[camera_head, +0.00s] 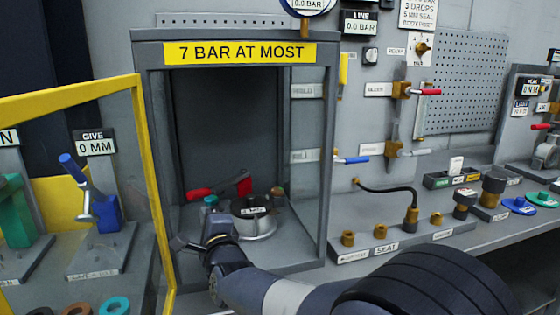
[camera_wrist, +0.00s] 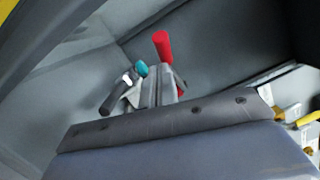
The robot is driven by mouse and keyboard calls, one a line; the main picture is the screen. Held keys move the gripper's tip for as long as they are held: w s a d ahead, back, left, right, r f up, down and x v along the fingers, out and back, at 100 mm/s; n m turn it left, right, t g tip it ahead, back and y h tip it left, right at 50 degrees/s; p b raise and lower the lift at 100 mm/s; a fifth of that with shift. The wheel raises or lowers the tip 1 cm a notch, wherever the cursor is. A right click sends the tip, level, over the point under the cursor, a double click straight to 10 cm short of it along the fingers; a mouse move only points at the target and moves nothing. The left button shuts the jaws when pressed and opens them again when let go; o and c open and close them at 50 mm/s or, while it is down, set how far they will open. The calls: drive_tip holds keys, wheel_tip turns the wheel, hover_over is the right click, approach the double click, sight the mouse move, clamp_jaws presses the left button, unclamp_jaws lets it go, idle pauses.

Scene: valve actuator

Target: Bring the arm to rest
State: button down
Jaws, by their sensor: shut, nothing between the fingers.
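My gripper (camera_head: 217,228) is at the front of the open grey test cabinet (camera_head: 323,160), low and near its left side. My arm reaches in from the lower right. The fingers are shut and empty. In the wrist view the grey gripper body (camera_wrist: 180,117) fills the lower middle. Beyond the gripper is a round grey metal fixture (camera_head: 258,228) with a small label. A red handle (camera_head: 200,193) and a teal knob (camera_head: 211,200) are close behind the gripper; the wrist view also shows a red handle (camera_wrist: 163,45) and a teal knob (camera_wrist: 140,68). Whether the gripper touches anything is unclear.
A yellow frame (camera_head: 153,190) stands at the cabinet's left. Left of it is a blue lever (camera_head: 75,170). Right of the cabinet are a seat block (camera_head: 400,247) with a black cable and wall valves with a red handle (camera_head: 427,92) and a blue one (camera_head: 355,160).

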drive_tip(key=v, duration=0.6)
drive_tip(key=f+p+x, duration=0.1)
drive_tip(key=x, duration=1)
drive_tip(key=d+p, duration=1.1)
drive_tip(key=d, duration=0.7)
drive_tip(key=shift+w+d+r, duration=0.2)
drive_tip(key=shift+w, duration=0.2)
